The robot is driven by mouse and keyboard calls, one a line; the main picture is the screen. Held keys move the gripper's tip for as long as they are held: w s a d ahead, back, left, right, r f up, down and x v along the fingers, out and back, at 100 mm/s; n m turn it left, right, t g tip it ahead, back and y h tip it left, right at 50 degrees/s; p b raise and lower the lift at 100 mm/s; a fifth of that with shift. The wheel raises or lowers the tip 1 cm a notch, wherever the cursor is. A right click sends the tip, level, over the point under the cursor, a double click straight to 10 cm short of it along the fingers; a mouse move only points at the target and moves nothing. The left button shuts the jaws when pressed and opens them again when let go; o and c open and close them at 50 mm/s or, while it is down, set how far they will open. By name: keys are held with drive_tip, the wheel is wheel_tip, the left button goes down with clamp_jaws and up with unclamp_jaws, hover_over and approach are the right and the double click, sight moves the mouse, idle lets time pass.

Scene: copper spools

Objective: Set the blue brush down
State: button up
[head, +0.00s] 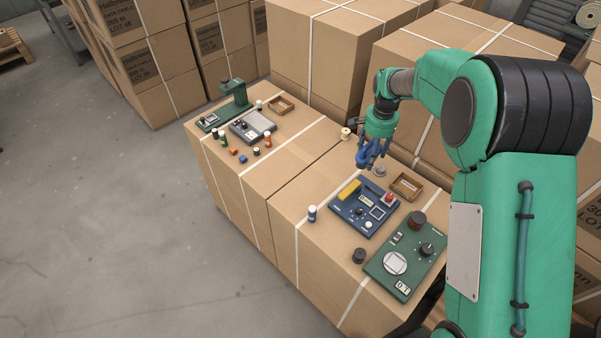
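My gripper (369,160), with dark blue fingers below a green wrist, hangs above the back of the nearer right carton top (300,270). It is small in the head view, and I cannot tell whether its fingers are open or shut on something. I cannot make out a blue brush for certain; any brush between the blue fingers does not stand out from them.
A blue device (364,208) with a yellow bar, a green device (405,256), a wooden tray (407,186) and a dark knob-like piece (359,256) crowd the right carton. A grey device (253,127), a green stand (232,95) and small coloured pieces occupy the left carton. Stacked cartons rise behind.

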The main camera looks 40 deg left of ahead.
drive_tip(key=s+a+f, duration=0.1)
drive_tip(key=s+a, duration=0.2)
drive_tip(key=a, duration=0.5)
drive_tip(key=s+a+f+p, duration=0.1)
drive_tip(key=s+a, duration=0.3)
drive_tip(key=a, duration=0.4)
drive_tip(key=s+a+f, duration=0.1)
drive_tip(key=s+a, duration=0.2)
drive_tip(key=a, duration=0.5)
drive_tip(key=shift+d+f, duration=0.15)
drive_tip(key=shift+f, duration=1.15)
drive_tip(key=shift+d+f, duration=0.1)
drive_tip(key=shift+f, duration=1.2)
drive_tip(key=shift+f, duration=3.1)
drive_tip(key=shift+f, duration=0.1)
drive_tip(key=shift+f+b, duration=0.3)
drive_tip(key=shift+f, duration=1.5)
drive_tip(key=shift+f, duration=0.15)
